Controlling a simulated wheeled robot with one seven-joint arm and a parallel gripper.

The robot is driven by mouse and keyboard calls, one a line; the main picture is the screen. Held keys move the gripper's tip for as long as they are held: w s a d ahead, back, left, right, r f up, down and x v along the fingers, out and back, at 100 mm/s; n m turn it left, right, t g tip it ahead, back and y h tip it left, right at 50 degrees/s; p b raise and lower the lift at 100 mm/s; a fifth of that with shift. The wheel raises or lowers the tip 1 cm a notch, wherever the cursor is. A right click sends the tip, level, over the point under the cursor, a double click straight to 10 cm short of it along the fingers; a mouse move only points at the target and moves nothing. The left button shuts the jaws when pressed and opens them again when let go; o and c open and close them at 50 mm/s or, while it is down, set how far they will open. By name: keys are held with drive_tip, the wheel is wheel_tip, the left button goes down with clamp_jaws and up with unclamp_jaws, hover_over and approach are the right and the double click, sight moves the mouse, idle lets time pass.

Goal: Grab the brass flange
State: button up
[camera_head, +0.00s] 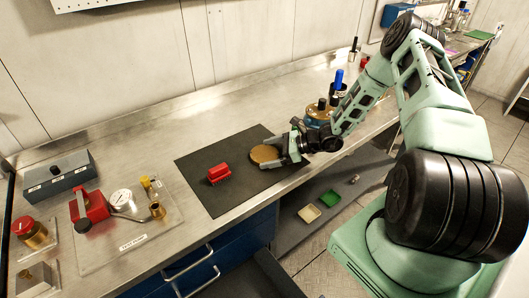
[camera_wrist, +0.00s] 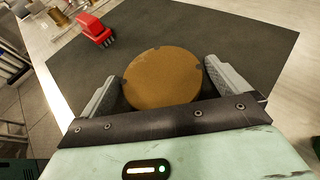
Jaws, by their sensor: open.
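The brass flange (camera_head: 265,154) is a flat, round, brownish-gold disc on the dark mat (camera_head: 207,161), near the mat's right side in the head view. In the wrist view the flange (camera_wrist: 162,78) lies between the two grey fingers of my gripper (camera_wrist: 163,88). The fingers are spread to either side of it. A narrow gap shows on the right; contact on the left is hard to tell. In the head view my gripper (camera_head: 283,152) reaches in from the right, low over the mat.
A red block-like part (camera_head: 219,173) sits on the mat, left of the flange. Fittings and a gauge stand on a plate (camera_head: 130,246) at the left. A brass and blue canister (camera_head: 319,112) stands close behind my gripper. The bench behind the mat is clear.

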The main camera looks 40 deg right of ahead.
drive_tip(key=c, duration=1.1)
drive_tip(key=shift+w, duration=0.1)
drive_tip(key=c, duration=0.4)
drive_tip(key=shift+r, duration=0.1)
